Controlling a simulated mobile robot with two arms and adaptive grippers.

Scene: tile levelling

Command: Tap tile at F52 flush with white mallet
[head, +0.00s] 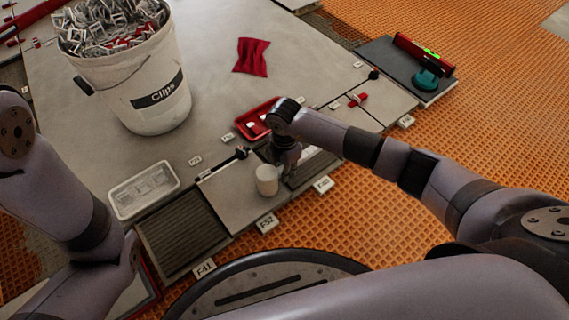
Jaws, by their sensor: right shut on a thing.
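The tile at F52 (226,198) is a grey slab at the near edge of the floor, behind the F52 label (267,223). The white mallet shows as a pale cylindrical head (266,181) over the right part of this tile. I cannot tell whether the head touches the tile. My right gripper (285,160) is shut on the mallet, pointing down just behind and right of its head. The mallet's handle is mostly hidden by the gripper. My left arm comes in at the left, but its gripper is not in view. Whether the tile is flush is too fine to see.
A white bucket of clips (130,85) stands at upper left. A white tray (145,190) lies left of the tile, a red tray (254,119) behind my right gripper. A red cloth (251,57) lies farther back. Ridged mortar (180,235) borders the tile on the left.

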